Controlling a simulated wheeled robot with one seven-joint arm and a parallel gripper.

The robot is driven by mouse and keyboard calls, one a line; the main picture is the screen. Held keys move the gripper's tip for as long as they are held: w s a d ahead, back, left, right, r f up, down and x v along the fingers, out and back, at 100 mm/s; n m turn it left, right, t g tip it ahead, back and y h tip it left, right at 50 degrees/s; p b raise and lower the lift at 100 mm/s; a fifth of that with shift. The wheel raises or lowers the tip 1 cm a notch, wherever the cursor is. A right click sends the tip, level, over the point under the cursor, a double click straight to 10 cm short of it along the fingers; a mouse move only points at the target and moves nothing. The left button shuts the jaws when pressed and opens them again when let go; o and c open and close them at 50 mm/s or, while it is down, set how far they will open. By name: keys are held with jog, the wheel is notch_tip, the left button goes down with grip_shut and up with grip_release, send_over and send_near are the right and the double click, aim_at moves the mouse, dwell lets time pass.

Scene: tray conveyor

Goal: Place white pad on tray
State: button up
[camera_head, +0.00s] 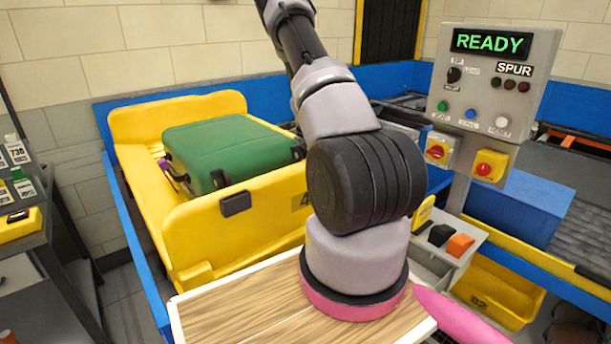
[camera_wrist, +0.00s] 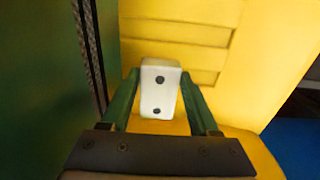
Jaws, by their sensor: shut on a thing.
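The white pad (camera_wrist: 158,101), a small block with two dark dots, shows in the wrist view. My gripper (camera_wrist: 159,75) is shut on it, with one green finger at each side. The yellow tray (camera_wrist: 222,70) fills much of the background behind the pad. I cannot tell whether the pad touches it. In the head view the tray (camera_head: 228,232) stands left of my arm, with a green suitcase (camera_head: 220,148) lying in it. My gripper and the pad are not visible in the head view.
The suitcase side (camera_wrist: 40,90) rises close at the left of my gripper in the wrist view. A control panel (camera_head: 497,85) reading READY stands at the right. A blue box (camera_head: 515,208) and yellow bin (camera_head: 500,295) are below it. A dark cart (camera_head: 45,250) stands far left.

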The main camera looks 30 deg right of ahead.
jog(key=shift+f, duration=1.9)
jog(key=shift+f, duration=0.1)
jog(key=o, duration=1.4)
jog(key=shift+o, duration=0.2)
notch_tip(320, 180, up, 12)
jog(key=shift+r, duration=0.15)
